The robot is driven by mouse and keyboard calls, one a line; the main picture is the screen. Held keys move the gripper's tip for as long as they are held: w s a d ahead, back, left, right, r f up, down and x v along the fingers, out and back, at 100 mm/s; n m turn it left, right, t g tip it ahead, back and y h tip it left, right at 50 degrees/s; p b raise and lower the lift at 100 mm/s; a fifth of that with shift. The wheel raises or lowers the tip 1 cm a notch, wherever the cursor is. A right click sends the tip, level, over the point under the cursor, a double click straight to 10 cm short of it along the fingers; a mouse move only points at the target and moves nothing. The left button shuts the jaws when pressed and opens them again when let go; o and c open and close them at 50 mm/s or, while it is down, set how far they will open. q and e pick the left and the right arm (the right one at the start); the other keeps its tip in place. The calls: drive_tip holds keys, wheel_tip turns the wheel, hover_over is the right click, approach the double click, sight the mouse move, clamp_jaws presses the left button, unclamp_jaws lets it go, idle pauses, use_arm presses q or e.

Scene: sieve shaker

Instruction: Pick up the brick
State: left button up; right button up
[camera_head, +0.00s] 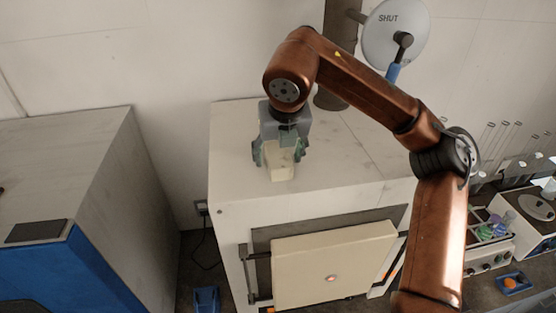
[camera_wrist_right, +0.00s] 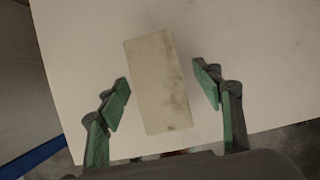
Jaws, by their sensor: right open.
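The brick (camera_head: 281,172) is a pale cream block on top of the white cabinet (camera_head: 335,165). My right gripper (camera_head: 278,160) is above and around it, pointing down, and partly hides it in the head view. In the right wrist view the brick (camera_wrist_right: 159,84) lies between the two green-padded fingers of the right gripper (camera_wrist_right: 163,92). The fingers are open, with a gap on each side of the brick. The brick looks slightly turned relative to the fingers. My left gripper is not in view.
A cream door (camera_head: 333,264) is on the cabinet's front. A round disc marked SHUT (camera_head: 396,33) and a dark pipe (camera_head: 338,60) stand behind. A grey and blue box (camera_head: 65,175) is at left. Glassware and a rack (camera_head: 490,228) are at right. The cabinet top around the brick is clear.

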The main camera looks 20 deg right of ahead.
drive_tip(key=shift+w+f, duration=0.15)
drive_tip(key=shift+f, duration=0.1)
drive_tip(key=shift+c, duration=0.3)
drive_tip(key=shift+c, duration=0.7)
drive_tip(key=c, duration=1.3)
